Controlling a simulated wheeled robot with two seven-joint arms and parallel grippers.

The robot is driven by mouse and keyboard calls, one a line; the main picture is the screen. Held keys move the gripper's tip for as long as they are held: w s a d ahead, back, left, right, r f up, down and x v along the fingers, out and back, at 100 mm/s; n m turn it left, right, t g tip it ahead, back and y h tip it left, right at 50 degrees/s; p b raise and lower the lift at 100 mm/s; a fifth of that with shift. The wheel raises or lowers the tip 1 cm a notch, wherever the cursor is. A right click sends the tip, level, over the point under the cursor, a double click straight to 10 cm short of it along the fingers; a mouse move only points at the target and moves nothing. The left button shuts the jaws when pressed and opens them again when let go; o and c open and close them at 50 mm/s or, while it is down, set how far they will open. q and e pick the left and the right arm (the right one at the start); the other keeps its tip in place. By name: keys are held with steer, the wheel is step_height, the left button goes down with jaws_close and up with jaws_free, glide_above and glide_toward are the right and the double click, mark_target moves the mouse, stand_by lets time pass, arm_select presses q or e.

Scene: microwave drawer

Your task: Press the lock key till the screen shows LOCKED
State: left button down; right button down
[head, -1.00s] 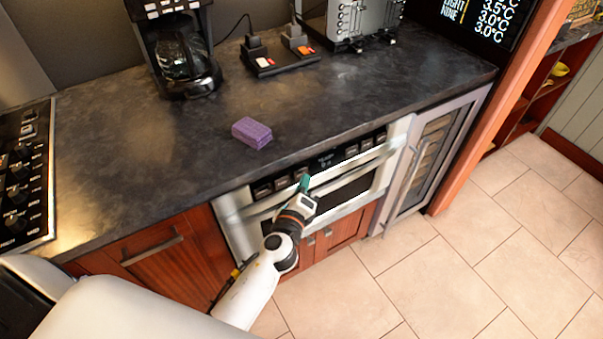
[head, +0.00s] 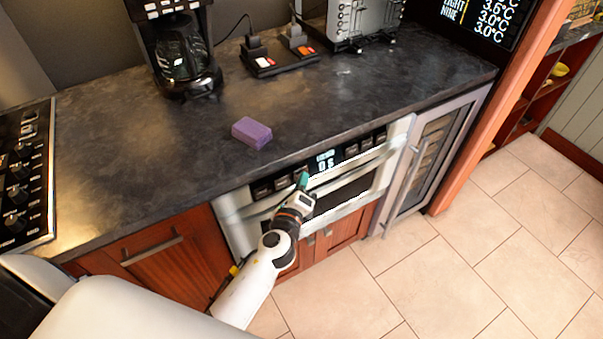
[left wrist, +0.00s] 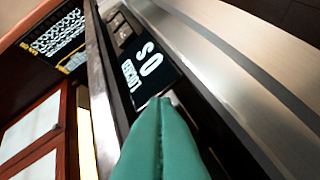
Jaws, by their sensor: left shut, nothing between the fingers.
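The microwave drawer (head: 345,190) is built in under the counter's front edge. Its screen (head: 324,162) is lit, with large characters like "0 S" and a small word above. In the left wrist view the fingertips (left wrist: 160,101) are right by the screen's edge and hide the key there, so contact is unclear. My right gripper is not in view.
Several dark keys flank the screen, some to its right (head: 365,145). A purple sponge (head: 252,132) lies on the dark counter (head: 190,140) above the drawer. A coffee maker (head: 180,50) stands behind. A glass-door cooler (head: 430,150) adjoins on the right.

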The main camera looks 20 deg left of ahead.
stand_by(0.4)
arm_select(q)
steer(key=shift+s+d+r, duration=0.15)
steer(key=shift+s+d, duration=0.3)
steer(key=shift+d, duration=0.1)
steer(key=s+d, duration=0.1)
steer(key=d, duration=0.1)
steer(key=s+d+r, duration=0.1)
steer(key=s+d, duration=0.1)
stand_by(0.5)
stand_by(0.7)
